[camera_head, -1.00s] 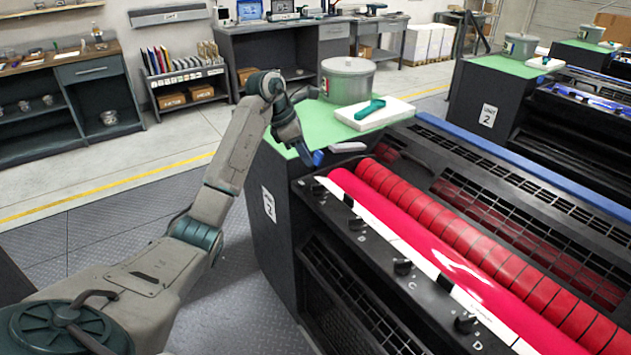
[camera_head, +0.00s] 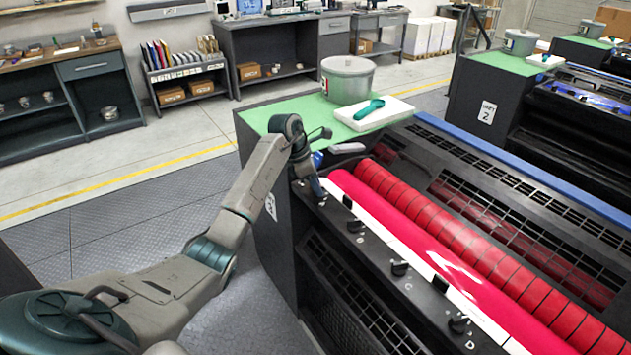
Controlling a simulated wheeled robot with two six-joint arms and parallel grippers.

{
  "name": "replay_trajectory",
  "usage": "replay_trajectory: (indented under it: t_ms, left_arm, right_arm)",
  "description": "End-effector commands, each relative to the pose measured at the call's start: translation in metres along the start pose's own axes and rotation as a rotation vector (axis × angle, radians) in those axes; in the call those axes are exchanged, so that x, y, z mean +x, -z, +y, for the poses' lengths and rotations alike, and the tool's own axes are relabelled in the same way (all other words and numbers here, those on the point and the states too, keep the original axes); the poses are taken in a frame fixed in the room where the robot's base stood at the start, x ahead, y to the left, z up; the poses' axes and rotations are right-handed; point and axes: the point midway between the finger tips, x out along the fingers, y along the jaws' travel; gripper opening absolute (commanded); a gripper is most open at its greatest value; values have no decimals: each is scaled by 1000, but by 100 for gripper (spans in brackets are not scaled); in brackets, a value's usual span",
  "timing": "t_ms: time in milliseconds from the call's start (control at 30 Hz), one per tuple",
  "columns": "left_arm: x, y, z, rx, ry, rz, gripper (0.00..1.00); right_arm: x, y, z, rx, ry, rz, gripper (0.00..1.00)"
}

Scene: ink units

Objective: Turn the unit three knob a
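The red-inked unit (camera_head: 400,225) has a row of black knobs along its front rail. Knob B (camera_head: 355,225), knob C (camera_head: 400,268) and knob D (camera_head: 458,323) are in plain view. My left gripper (camera_head: 318,190) points down at the far left end of this row, where knob a sits. The fingertips cover most of that knob, so I cannot tell whether they touch it or how wide they are apart. The unit's label (camera_head: 270,205) is partly hidden behind my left arm. My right gripper is not in view.
A green top (camera_head: 262,118) at the unit's far end holds a metal ink pot (camera_head: 347,80) and a white pad (camera_head: 378,117) with a green tool (camera_head: 369,108). Unit 2 (camera_head: 487,112) stands behind.

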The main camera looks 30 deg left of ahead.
Motion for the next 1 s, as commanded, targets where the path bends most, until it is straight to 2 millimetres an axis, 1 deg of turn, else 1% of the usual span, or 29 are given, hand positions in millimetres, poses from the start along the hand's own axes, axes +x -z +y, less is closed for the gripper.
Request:
replay_trajectory:
  t_ms: [133,167,300,333,533,667,867,1000]
  left_arm:
    - [0,0,0,0,0,0,32]
    - [0,0,0,0,0,0,30]
    - [0,0,0,0,0,-1,2]
    - [0,0,0,0,0,-1,0]
    - [0,0,0,3,1,-1,0]
    - [1,0,1,21,9,-2,0]
    - [3,1,2,106,42,-3,0]
    - [4,0,2,203,83,-4,0]
  right_arm:
    - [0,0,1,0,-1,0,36]
    - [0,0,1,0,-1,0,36]
    - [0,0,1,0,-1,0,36]
    - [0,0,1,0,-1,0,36]
    - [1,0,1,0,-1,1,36]
    - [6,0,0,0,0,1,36]
    - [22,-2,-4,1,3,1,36]
    - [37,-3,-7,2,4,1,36]
